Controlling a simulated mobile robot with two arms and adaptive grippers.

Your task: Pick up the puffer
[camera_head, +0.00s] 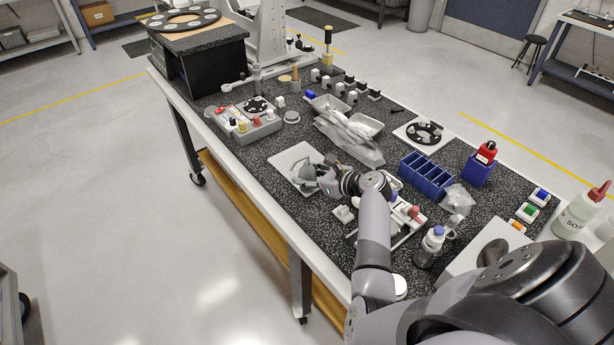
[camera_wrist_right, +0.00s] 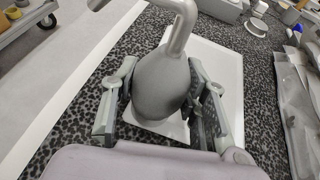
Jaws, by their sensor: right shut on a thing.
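The puffer is a dark grey rubber bulb with a bent metallic grey nozzle. It fills the middle of the right wrist view (camera_wrist_right: 162,82) and shows small and partly hidden in the head view (camera_head: 305,173). My right gripper (camera_wrist_right: 160,100) has a finger on each side of the bulb and is shut on it. In the head view the right gripper (camera_head: 318,180) is over the white mat (camera_head: 290,157). I cannot tell whether the bulb touches the mat. My left gripper is not in view.
Clear plastic bags (camera_head: 350,140) lie just behind the mat. A blue divided bin (camera_head: 427,176) stands to the right. A grey box with coloured knobs (camera_head: 247,130) stands to the left. Bare speckled bench lies left of the mat.

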